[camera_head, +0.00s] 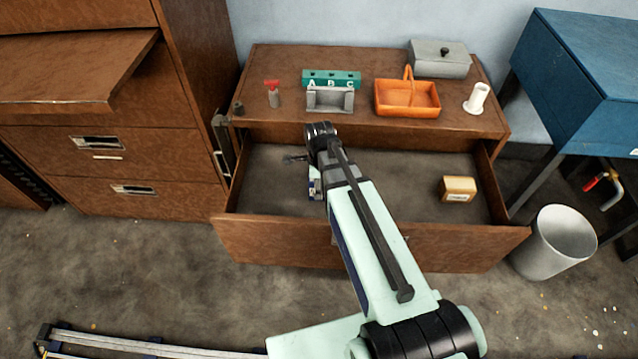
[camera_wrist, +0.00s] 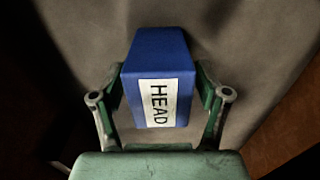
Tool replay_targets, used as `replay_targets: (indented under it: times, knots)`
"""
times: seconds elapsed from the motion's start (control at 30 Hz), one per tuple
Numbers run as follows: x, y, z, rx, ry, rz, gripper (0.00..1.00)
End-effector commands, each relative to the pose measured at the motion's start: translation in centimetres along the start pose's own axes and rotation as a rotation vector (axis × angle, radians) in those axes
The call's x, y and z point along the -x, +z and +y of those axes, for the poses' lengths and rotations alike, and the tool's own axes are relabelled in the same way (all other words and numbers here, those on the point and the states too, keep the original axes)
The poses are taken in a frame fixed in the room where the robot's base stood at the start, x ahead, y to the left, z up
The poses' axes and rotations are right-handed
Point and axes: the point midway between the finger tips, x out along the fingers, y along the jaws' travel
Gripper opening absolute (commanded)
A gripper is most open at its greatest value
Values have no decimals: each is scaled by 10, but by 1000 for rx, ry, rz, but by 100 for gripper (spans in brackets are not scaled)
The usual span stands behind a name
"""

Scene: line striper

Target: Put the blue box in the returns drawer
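The blue box (camera_wrist: 158,60) has a white label reading HEAD and sits between the two fingers of my gripper (camera_wrist: 160,85) in the wrist view. The fingers lie close against both of its sides and look shut on it. My arm hides most of the box and gripper there. I cannot tell whether the box touches the drawer floor.
A tan box (camera_head: 457,189) lies at the drawer's right side. The drawer front (camera_head: 460,247) stands out under a brown top holding an orange basket (camera_head: 407,98), a grey lidded box (camera_head: 440,60) and smaller items. A white bin (camera_head: 553,243) stands at right. The drawer's middle looks clear.

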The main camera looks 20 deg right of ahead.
Motion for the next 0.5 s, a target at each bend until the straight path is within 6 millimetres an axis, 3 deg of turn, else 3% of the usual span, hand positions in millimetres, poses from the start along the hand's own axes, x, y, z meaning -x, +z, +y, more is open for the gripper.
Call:
replay_targets:
  times: [0.27,0.5]
  knots:
    - [1,0,0,0,0,0,76]
    - [18,0,0,0,-2,-1,76]
